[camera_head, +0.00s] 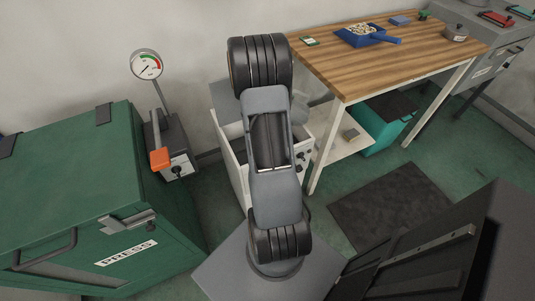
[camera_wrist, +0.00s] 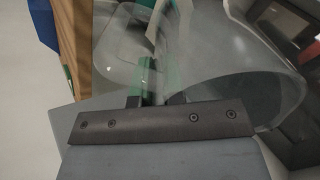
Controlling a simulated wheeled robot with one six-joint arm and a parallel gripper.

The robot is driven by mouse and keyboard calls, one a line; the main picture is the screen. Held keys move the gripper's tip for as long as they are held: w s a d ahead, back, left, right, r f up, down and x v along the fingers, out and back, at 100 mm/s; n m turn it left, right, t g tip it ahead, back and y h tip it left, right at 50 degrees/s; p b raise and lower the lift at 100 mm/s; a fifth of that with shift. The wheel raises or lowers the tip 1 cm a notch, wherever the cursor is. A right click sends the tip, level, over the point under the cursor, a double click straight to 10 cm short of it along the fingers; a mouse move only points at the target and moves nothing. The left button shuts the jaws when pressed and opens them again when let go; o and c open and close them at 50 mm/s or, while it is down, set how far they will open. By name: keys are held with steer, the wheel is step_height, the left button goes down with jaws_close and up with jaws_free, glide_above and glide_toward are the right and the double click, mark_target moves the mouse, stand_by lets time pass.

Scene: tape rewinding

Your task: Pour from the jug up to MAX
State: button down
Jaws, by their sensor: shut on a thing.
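A clear, see-through jug (camera_wrist: 228,75) fills the upper right of the wrist view, close to the camera and apparently tilted. My gripper (camera_wrist: 150,97) is shut on it; a clear loop that looks like its handle lies at the upper left. The dark bolted plate of my gripper crosses the foreground. The liquid level and the jug's spout cannot be made out. No MAX mark is visible.
A white machine with knobs (camera_head: 236,160) stands behind my arm. A wooden table (camera_head: 375,62) holding a blue dustpan (camera_head: 366,35) is at right. A dark mat (camera_head: 390,207) lies on the floor.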

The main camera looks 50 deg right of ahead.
steer(key=shift+w+a+r+g+h+b, duration=0.15)
steer(key=shift+a+r+g+h+b, duration=0.25)
steer(key=shift+b, duration=0.9)
stand_by(1.4)
steer(key=shift+d+r, duration=0.15)
stand_by(0.6)
